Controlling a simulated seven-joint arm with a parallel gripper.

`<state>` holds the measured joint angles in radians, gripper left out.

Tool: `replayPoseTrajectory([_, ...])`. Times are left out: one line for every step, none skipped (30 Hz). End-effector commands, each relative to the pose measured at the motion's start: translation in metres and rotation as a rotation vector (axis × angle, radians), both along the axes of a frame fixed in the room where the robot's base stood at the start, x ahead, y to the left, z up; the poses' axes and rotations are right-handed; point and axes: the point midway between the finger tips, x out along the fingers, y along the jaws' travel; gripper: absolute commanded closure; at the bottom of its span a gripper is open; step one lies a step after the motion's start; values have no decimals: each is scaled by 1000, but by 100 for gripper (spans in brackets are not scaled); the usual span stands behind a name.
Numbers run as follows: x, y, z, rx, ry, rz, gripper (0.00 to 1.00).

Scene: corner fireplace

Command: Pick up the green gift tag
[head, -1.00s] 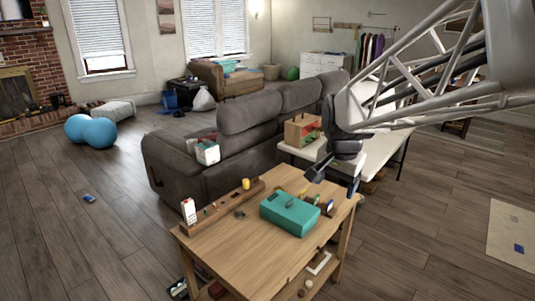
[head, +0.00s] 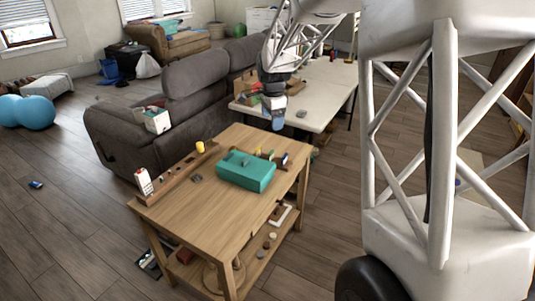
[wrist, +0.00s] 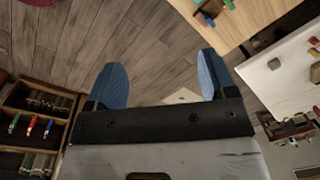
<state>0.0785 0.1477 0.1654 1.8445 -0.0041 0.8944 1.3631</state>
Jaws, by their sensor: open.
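I cannot make out the green gift tag for certain in any view. In the head view a teal box (head: 246,171) sits on the wooden table (head: 192,205), with a small dark-green piece (head: 245,161) on its lid that is too small to identify.
Several small items line the table's back edges, including a yellow cup (head: 200,147) and a white-and-red carton (head: 144,181). A white table (head: 325,85) stands behind. The grey sofa (head: 190,95) is at the back left. Open wood floor lies left.

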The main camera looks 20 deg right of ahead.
Motion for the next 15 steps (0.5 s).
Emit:
replayPoseTrajectory([13,-3,-10,3,6,-34,22])
replayPoseTrajectory([19,-4,-14,5,7,-55,22])
replayPoseTrajectory([28,-6,-21,8,11,-84,22])
replayPoseTrajectory([35,-7,-25,10,12,-107,22])
replayPoseTrajectory([41,-9,-30,11,15,-128,22])
replayPoseTrajectory([50,-11,-37,14,18,-157,22])
replayPoseTrajectory([56,-12,-42,16,19,-178,22])
replayPoseTrajectory([62,-14,-48,18,22,-201,22])
replayPoseTrajectory([71,-16,-54,20,24,-230,22])
replayPoseTrajectory([77,-17,-60,22,27,-251,22])
replayPoseTrajectory([83,-19,-65,22,28,-274,22])
replayPoseTrajectory([91,-21,-72,25,30,-303,22])
replayPoseTrajectory([97,-22,-78,26,33,-324,22])
replayPoseTrajectory([103,-24,-84,28,34,-346,22])
replayPoseTrajectory([111,-26,-92,29,36,-375,22])
